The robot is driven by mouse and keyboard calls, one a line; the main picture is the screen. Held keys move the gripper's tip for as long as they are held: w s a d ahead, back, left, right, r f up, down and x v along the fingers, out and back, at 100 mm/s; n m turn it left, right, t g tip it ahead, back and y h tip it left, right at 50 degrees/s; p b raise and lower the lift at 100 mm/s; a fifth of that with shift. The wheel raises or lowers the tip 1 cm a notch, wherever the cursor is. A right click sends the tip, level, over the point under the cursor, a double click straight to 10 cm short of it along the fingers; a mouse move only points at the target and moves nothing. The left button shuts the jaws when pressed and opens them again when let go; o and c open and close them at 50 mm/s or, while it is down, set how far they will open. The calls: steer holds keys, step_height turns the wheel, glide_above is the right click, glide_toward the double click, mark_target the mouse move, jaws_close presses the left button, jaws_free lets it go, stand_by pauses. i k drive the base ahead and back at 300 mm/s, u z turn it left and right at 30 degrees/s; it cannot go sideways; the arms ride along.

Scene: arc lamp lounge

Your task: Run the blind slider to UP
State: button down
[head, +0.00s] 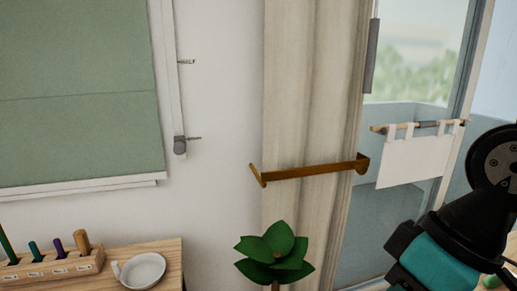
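The green blind (75,95) hangs on the wall at the left of the head view, its bottom edge above the wooden table. A white vertical rail (168,75) runs along its right side. The slider, a small grey knob (180,146), sits near the rail's lower end. A small mark or peg (194,138) sticks out beside the slider, and a similar one (187,62) is higher up the rail. I cannot read any lettering on them. My arm shows at the lower right, well away from the slider; my gripper's fingers are not in view.
A wooden table (178,255) below the blind holds a peg rack (55,268) and a white dish (143,270). A green plant (273,252), a curtain (305,110) and a brass bar (315,170) stand right of the slider. Bare wall (225,130) lies between.

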mark_target(179, 147)
steer(key=k, duration=1.3)
steer(key=u, duration=0.8)
steer(key=i, duration=1.4)
steer(key=z, duration=0.25)
